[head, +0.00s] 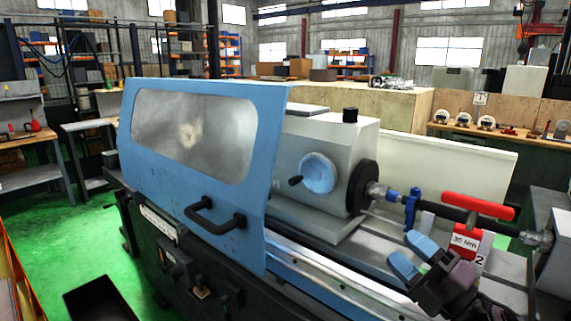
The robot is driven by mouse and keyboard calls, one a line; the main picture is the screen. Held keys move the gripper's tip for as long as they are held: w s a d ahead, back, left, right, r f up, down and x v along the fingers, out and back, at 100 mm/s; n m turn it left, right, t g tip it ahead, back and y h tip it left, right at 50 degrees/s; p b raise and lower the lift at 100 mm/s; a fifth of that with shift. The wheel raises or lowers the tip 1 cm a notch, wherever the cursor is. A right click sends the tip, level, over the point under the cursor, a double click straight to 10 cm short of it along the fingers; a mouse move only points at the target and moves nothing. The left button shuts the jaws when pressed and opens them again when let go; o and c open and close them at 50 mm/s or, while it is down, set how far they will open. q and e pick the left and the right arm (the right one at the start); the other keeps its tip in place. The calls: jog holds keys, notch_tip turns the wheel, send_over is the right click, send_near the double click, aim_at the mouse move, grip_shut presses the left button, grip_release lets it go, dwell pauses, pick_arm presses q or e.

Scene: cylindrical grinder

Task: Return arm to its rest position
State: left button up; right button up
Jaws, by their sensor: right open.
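My right gripper (408,256) is at the lower right, over the bed of the cylindrical grinder (318,272). Its two blue fingers are spread apart with nothing visible between them. It appears just in front of a red and white block marked "30 Nm" (466,246); I cannot tell whether they touch. My left gripper is out of view. The grinder's blue door (236,172), with a window and black handle, covers its left part. The grey headstock (330,150) carries a blue handwheel (318,174).
A dark bar (440,211) with a blue clamp (411,205) runs right from the headstock, below a red handle (478,206). A workbench (545,142) with gauges stands behind. Green floor (60,235) is open at left, with a black bin (100,300) near the machine.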

jog(key=s+d+f+m+g+h, duration=0.1)
jog(key=s+d+f+m+h, duration=0.25)
jog(key=f+m+h, duration=0.55)
jog(key=s+d+f+m+g+h, duration=0.1)
jog(key=s+d+f+m+h, duration=0.2)
jog(key=d+f+m+h, duration=0.5)
jog(key=s+a+f+m+g+y, duration=0.1)
jog(key=s+a+f+m+g, duration=0.1)
jog(key=s+f+m+g, duration=0.3)
jog(key=s+a+f+m+g, duration=0.1)
jog(key=s+f+g, duration=0.15)
jog(key=s, duration=0.55)
jog(key=s+a+f+m+g+y, duration=0.1)
jog(key=s+a+f+m+g, duration=0.1)
jog(key=s+f+m+g, duration=0.3)
jog(key=w+f+n+t, duration=0.3)
jog(key=w+f+t, duration=0.3)
jog(key=t, duration=0.3)
jog(key=shift+d+f+y, duration=0.2)
jog(key=shift+f+y, duration=0.2)
jog(key=shift+f, duration=0.5)
